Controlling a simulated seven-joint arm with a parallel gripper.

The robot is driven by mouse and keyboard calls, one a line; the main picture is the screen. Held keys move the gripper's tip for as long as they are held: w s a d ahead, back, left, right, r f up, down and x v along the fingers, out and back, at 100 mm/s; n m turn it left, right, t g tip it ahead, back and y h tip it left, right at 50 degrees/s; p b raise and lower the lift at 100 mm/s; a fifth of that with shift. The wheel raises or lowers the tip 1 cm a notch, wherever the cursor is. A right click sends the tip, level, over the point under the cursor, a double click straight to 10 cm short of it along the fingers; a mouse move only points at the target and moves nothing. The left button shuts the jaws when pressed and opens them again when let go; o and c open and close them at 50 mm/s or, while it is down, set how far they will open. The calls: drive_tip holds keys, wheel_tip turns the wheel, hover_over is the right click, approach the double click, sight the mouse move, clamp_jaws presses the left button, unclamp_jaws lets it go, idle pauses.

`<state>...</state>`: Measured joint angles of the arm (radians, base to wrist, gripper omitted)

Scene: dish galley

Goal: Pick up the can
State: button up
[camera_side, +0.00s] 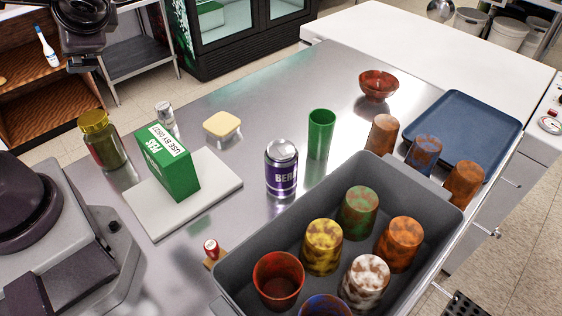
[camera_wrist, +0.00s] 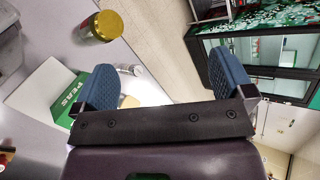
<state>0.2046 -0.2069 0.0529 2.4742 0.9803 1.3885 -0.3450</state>
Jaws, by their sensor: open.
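A purple and silver can (camera_side: 281,170) stands upright on the steel counter in the middle of the side view, just behind the grey bin and left of a green cup. I cannot make it out in the wrist view. My gripper (camera_wrist: 165,82) is open and empty in the wrist view, its two blue finger pads wide apart. In the side view a dark part of my arm shows at the top left, well away from the can; the fingertips are not clear there.
A green cup (camera_side: 320,134) stands close to the can. A green peas box (camera_side: 168,162) stands on a white board (camera_side: 215,190). A grey bin (camera_side: 430,208) holds several cups. A gold-lidded jar (camera_side: 104,142), small shaker (camera_side: 166,117) and yellow-lidded tub (camera_side: 222,126) stand farther left.

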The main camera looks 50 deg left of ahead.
drive_tip(key=w+d+f+m+t+y, duration=0.1)
drive_tip(key=w+d+m+t+y, duration=0.1)
drive_tip(key=w+m+t+y, duration=0.45)
drive_tip(key=m+t+h, duration=1.3)
drive_tip(key=m+h, duration=0.7)
drive_tip(key=m, duration=0.8)
approach(281, 158)
drive_tip(key=shift+s+a+f+n+y, duration=0.15)
drive_tip(key=shift+s+a+f, duration=0.1)
drive_tip(key=shift+a+f, duration=0.2)
drive_tip(key=shift+s+a+f+n+y, duration=0.1)
drive_tip(key=shift+s+a+f, duration=0.25)
drive_tip(key=shift+f, duration=0.15)
drive_tip(key=w, duration=0.8)
drive_tip(key=w+d, duration=0.1)
drive_tip(key=w, duration=0.3)
drive_tip(key=shift+w+f, duration=0.15)
drive_tip(key=shift+w, duration=0.25)
drive_tip(key=shift+c, duration=0.4)
drive_tip(key=c, duration=1.1)
drive_tip(key=shift+c, duration=0.2)
